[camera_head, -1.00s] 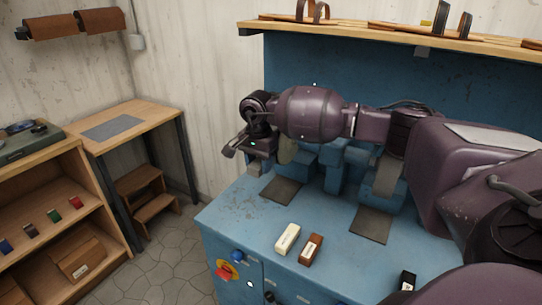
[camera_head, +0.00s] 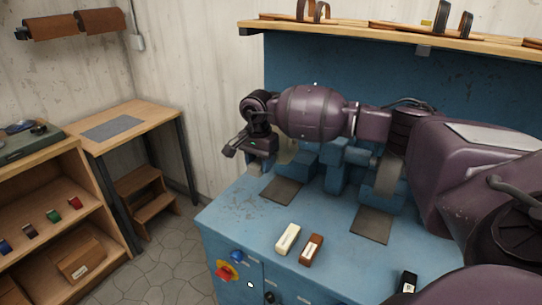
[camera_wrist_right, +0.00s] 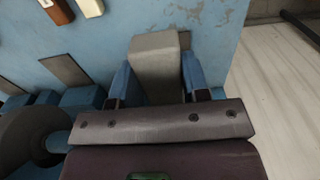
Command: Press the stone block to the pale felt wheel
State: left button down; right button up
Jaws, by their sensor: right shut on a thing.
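My right gripper (camera_head: 258,158) is over the left back of the blue bench, shut on the grey stone block (camera_wrist_right: 155,62). In the right wrist view the block sits between the two blue fingertips (camera_wrist_right: 157,82). A pale round wheel (camera_head: 285,152), which looks like the felt wheel, stands just right of the gripper in the head view, partly hidden by my arm. A wheel also shows at the lower left of the right wrist view (camera_wrist_right: 28,142), dark in shadow. I cannot tell whether the block touches the wheel. My left gripper is out of view.
A second, grey-brown wheel (camera_head: 388,176) stands farther right on the blue machine. A cream bar (camera_head: 288,239) and a brown bar (camera_head: 311,249) lie on the bench (camera_head: 235,205) front. Dark mats (camera_head: 372,224) lie flat. A shelf with sandals (camera_head: 400,35) hangs above.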

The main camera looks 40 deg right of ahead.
jog(key=shift+r, duration=0.15)
dwell(0.3)
jog(key=s+a+f, duration=0.2)
jog(key=a, duration=0.4)
jog(key=shift+s+a, duration=0.15)
jog(key=shift+s, duration=0.2)
dwell(0.8)
jog(key=s+a+n, duration=1)
jog(key=n, duration=0.3)
jog(key=shift+a+f, duration=0.25)
jog(key=shift+f, duration=0.15)
jog(key=shift+s, duration=0.1)
dwell(1.0)
